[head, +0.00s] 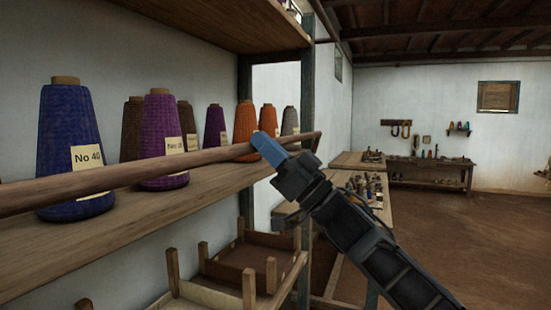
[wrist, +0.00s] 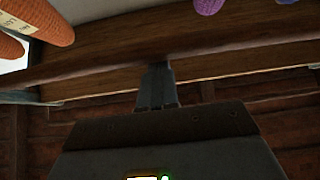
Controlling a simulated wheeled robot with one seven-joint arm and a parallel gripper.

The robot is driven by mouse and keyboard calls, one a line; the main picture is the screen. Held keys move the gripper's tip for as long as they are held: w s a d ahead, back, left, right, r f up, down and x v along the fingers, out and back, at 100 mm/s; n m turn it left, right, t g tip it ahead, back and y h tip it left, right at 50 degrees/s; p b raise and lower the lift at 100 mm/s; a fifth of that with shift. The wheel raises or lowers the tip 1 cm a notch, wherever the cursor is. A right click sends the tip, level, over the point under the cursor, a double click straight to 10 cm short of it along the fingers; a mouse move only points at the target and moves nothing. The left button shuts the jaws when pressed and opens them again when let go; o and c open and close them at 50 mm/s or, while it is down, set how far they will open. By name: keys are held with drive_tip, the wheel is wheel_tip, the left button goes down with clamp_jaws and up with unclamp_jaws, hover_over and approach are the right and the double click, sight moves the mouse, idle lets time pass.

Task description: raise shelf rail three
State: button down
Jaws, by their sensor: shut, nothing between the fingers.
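A long round wooden rail (head: 110,174) runs along the front of the cone shelf, above the shelf board and across the lower part of several yarn cones. Its right end shows near the shelf post; its left end is out of frame. My gripper (head: 265,147) is shut and empty, its blue fingertips at the rail near that right end. In the wrist view the shut fingers (wrist: 157,82) reach up to the underside of the rail (wrist: 85,66). I cannot tell whether they press on it. No number on the rail is visible.
The shelf board (head: 130,224) carries a blue cone (head: 70,130), purple cones (head: 158,120), an orange cone (head: 245,125) and others. Another shelf (head: 220,22) is above. Wooden trays (head: 245,262) stand below. A table with small items (head: 365,190) stands behind my arm. Floor at right is clear.

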drive_tip(key=shift+w+a+r+b, duration=0.15)
drive_tip(key=shift+w+a+r, duration=0.1)
drive_tip(key=shift+a, duration=0.35)
drive_tip(key=shift+w+a+r+b, duration=0.15)
drive_tip(key=shift+w+a+r, duration=0.1)
drive_tip(key=shift+a, duration=0.3)
idle(1.7)
